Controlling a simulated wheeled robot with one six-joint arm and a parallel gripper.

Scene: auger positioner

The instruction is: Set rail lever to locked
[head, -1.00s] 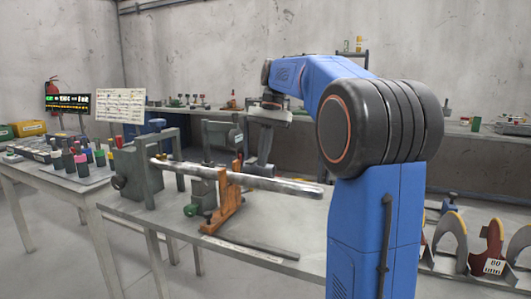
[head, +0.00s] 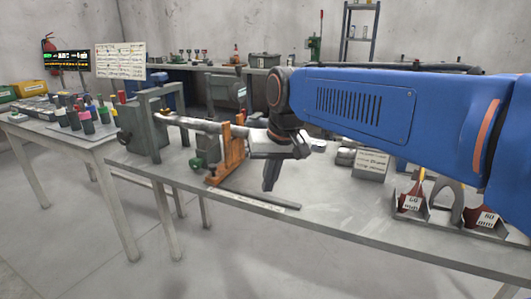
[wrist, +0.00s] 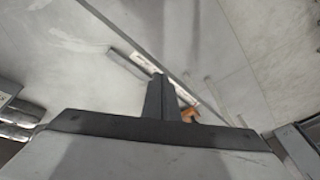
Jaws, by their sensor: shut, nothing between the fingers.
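My gripper (head: 269,185) points down over the table, right of the orange stand, with its fingers together and empty. The fingers also show in the wrist view (wrist: 160,84). The orange stand (head: 231,157) stands upright beneath the metal bar (head: 190,124); a bit of orange also shows beside my fingers in the wrist view (wrist: 190,115). A low dark rail strip (head: 270,201) with a pale label lies along the table's front edge, near the foot of the stand. I cannot make out a rail lever or its setting. My wrist hides the bar's right end.
A grey machine (head: 138,130) with an upright frame holds the bar at left. Curved gauges (head: 411,197) in holders and a labelled grey block (head: 370,163) stand at right. A side table (head: 60,137) carries several coloured pots.

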